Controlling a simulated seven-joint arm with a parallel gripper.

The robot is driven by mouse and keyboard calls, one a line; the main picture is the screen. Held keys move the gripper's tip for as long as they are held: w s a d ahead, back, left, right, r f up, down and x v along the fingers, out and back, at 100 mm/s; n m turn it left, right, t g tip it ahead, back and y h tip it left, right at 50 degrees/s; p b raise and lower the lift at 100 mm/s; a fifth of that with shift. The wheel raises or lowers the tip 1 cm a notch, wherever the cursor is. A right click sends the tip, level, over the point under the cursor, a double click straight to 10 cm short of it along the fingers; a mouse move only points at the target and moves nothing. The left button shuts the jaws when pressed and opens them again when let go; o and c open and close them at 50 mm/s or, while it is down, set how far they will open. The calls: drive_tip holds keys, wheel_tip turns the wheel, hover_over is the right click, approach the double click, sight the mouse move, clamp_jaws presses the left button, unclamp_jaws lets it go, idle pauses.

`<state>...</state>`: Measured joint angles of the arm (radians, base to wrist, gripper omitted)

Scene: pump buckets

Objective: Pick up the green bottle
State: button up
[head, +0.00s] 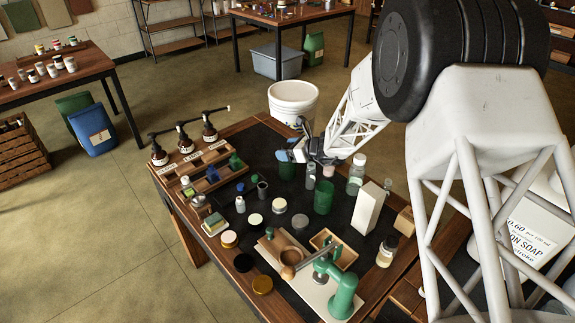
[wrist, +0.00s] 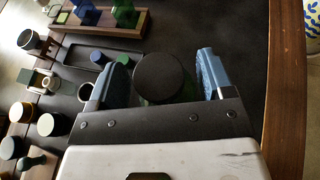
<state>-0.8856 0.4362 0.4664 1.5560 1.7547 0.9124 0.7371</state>
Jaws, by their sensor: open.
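A dark green bottle-like container (head: 286,171) stands on the dark bench mat, just below my gripper (head: 291,146) in the head view. Its top is partly hidden by the blue fingers. In the wrist view a round dark lid (wrist: 158,78) lies between the two open blue fingers of my gripper (wrist: 160,66), with a gap on each side. Another green cylinder (head: 323,198) stands nearer the camera, right of the first.
Clear bottles (head: 356,174) and a white box (head: 368,208) stand to the right. A wooden rack with small bottles (head: 213,179) is left. A green press (head: 343,297) and several lidded jars (head: 255,219) are in front. A white bucket (head: 293,102) is behind the bench.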

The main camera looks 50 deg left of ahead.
drive_tip(key=shift+c, duration=0.3)
clamp_jaws()
idle(0.5)
drive_tip(key=shift+r, duration=0.55)
drive_tip(key=r, duration=0.2)
drive_tip(key=shift+s+d+r, duration=0.1)
drive_tip(key=shift+d+r, duration=0.1)
drive_tip(key=shift+r, duration=0.1)
drive_tip(key=s+d+r, duration=0.1)
drive_tip(key=s+d, duration=0.7)
drive_tip(key=d, duration=0.5)
drive_tip(key=shift+s+r, duration=0.15)
drive_tip(key=shift+r, duration=0.05)
